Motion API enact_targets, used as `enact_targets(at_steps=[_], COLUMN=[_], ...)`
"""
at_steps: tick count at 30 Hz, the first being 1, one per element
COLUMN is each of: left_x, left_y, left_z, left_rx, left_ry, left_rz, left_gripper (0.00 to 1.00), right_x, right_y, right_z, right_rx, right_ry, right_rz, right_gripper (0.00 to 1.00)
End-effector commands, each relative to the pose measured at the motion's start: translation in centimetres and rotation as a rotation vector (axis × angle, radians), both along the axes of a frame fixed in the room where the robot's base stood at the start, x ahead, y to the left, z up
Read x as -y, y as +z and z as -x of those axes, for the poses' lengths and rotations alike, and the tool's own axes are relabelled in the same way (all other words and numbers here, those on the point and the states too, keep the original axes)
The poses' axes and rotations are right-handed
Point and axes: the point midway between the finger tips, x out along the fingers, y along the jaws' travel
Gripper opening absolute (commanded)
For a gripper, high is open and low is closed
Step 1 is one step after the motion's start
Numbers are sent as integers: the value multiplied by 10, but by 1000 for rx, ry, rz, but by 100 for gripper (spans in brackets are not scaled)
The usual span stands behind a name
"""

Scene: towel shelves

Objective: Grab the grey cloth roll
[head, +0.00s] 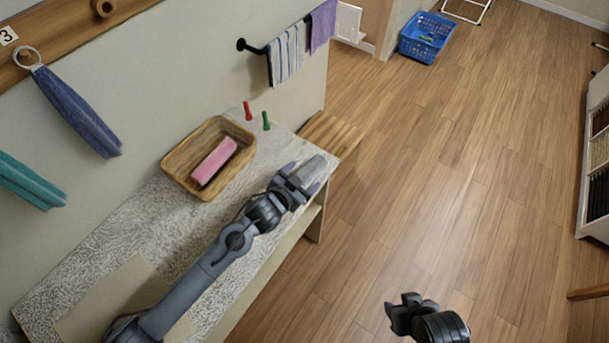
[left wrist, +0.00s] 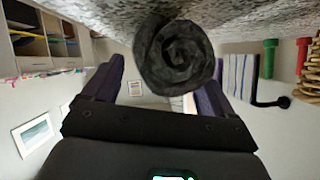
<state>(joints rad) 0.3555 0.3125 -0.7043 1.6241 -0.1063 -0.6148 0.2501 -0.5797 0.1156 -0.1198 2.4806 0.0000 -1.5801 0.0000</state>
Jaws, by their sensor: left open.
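The grey cloth roll (head: 308,171) lies near the right end of the speckled shelf top (head: 132,232). In the left wrist view the roll (left wrist: 178,55) shows its dark spiral end. My left gripper (head: 299,178) is at the roll, with its purple-tinted fingers open on either side of it. In the left wrist view the left gripper (left wrist: 160,85) has one finger on each side of the roll; I cannot tell whether they touch it. My right gripper (head: 404,306) is over the floor at the bottom, far from the roll; its jaw state is unclear.
A wicker basket (head: 179,166) with a pink cloth (head: 214,162) stands left of my left gripper. A red peg (head: 248,112) and a green peg (head: 266,121) stand behind. Towels hang on the wall (head: 287,52).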

Motion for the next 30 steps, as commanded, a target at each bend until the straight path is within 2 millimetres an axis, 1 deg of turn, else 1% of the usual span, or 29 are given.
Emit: enact_targets(at_steps=[3,15,24,28,30], left_x=[0,0,0,0,0], left_y=[0,0,2,8,14], left_z=[0,0,0,0,0], left_rx=[0,-1,0,0,0], left_ry=[0,0,0,0,0], left_rz=[0,-1,1,1,1], left_gripper=[86,25,25,25,25], right_x=[0,0,2,2,2], right_y=[0,0,-1,0,1], right_z=[0,0,1,1,1], right_rx=[0,-1,-2,-2,-2], right_ry=[-1,1,7,7,6], right_rz=[-1,1,9,9,9], right_gripper=[43,43,43,43,43])
